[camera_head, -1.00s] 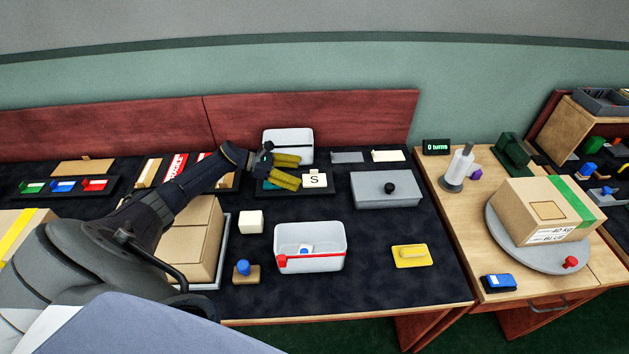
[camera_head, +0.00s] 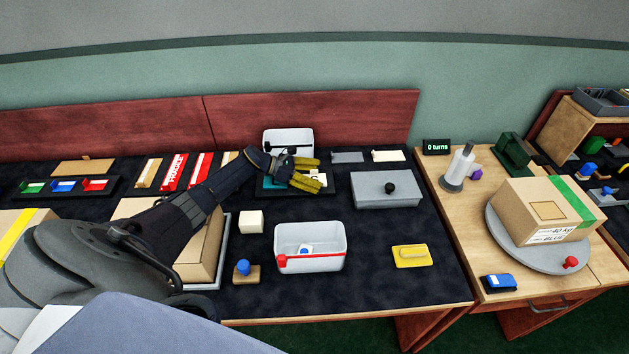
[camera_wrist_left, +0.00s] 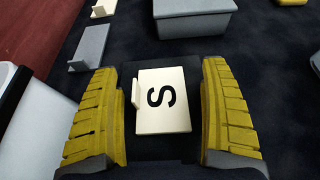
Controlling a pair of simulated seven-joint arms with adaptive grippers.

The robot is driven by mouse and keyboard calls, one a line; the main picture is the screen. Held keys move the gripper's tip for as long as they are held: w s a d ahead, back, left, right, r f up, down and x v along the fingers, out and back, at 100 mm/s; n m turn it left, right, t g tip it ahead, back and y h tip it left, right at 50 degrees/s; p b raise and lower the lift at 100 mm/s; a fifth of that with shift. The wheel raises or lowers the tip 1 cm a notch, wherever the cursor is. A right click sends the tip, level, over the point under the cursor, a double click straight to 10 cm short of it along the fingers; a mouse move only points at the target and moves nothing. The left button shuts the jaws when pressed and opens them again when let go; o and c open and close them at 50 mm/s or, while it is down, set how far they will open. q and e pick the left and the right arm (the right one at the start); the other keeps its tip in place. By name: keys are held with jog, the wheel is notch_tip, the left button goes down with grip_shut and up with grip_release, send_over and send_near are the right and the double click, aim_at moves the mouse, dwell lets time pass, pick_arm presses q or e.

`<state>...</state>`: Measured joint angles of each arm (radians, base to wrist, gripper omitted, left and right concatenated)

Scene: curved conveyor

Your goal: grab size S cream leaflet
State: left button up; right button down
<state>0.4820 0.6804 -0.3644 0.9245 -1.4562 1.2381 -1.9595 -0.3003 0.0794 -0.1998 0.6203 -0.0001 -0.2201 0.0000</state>
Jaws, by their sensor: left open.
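The cream leaflet (camera_wrist_left: 163,101) marked with a black S lies in the left wrist view, with a small raised tab on its left side. My left gripper (camera_wrist_left: 164,105) is open, with one yellow finger on each side of the leaflet. A dark gap shows between the leaflet and the right finger; the left finger is close to the tab, and I cannot tell if they touch. In the head view my left gripper (camera_head: 312,174) covers most of the leaflet (camera_head: 322,178). My right gripper is not in view.
A white bin (camera_head: 288,138) stands just behind the gripper. A grey lidded box (camera_head: 385,193) is to its right, with grey (camera_head: 347,157) and cream (camera_head: 388,156) tabbed pieces behind. A white bin with a red strip (camera_head: 310,264) stands in front. The dark mat between is clear.

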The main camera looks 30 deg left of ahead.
pick_arm(q)
jog(key=c, duration=1.1)
